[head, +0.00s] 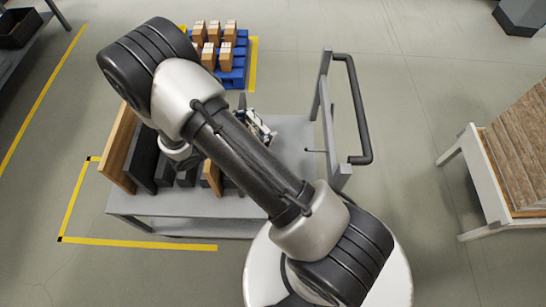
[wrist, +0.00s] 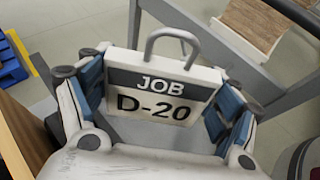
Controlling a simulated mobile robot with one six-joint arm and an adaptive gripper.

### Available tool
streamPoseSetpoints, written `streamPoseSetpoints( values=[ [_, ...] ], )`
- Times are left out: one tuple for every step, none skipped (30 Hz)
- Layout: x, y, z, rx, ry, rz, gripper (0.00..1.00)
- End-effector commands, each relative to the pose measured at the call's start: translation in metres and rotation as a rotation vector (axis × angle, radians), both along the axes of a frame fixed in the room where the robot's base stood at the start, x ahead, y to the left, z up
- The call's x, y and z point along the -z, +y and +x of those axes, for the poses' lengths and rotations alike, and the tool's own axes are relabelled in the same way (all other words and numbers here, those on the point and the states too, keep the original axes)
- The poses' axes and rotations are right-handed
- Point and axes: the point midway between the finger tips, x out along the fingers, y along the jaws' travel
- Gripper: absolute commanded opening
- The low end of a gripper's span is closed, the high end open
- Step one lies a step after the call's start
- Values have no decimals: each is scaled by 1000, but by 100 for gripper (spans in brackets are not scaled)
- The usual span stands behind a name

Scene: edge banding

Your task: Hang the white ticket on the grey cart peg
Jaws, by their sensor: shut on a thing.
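The white ticket (wrist: 160,92) fills the middle of the wrist view. It has a dark band reading JOB, large D-20 lettering, and a grey loop (wrist: 172,42) on its top edge. My gripper (wrist: 157,96) is shut on it, with blue finger pads at its left and right sides. In the head view my gripper (head: 262,127) is partly hidden behind my arm, above the grey cart (head: 293,133). A short thin peg (head: 315,150) with a dark tip juts left from the cart's upright frame at the right end. My gripper is left of the peg, apart from it.
Upright boards (head: 120,150) stand on the cart's left part. A dark handle (head: 360,110) rises at its right end. A blue pallet (head: 236,73) with cartons is behind. A white-legged table (head: 480,175) stands right, with open floor between.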

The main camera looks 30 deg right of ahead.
Motion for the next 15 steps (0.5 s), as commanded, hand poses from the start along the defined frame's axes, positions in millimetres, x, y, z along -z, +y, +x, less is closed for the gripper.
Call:
streamPoseSetpoints(
  values=[
    [29, -14, -12, 88, 6, -5, 70],
    [41, -19, -18, 134, 5, -6, 70],
    [55, -26, -26, 190, 5, -7, 70],
    [65, -30, -32, 229, 5, -8, 70],
    [74, -34, -38, 265, 5, -10, 70],
    [85, -38, -45, 307, 3, -12, 70],
    [91, -40, -49, 333, 4, -13, 70],
    [97, -42, -53, 358, 3, -15, 70],
    [103, -44, -58, 382, 3, -17, 70],
    [107, -45, -60, 398, 4, -17, 70],
    [110, -46, -62, 411, 2, -18, 70],
    [112, -47, -65, 421, 3, -19, 70],
    [113, -48, -66, 427, 3, -20, 70],
    [114, -48, -67, 431, 3, -20, 70],
    [114, -49, -68, 433, 2, -20, 70]
  ],
)
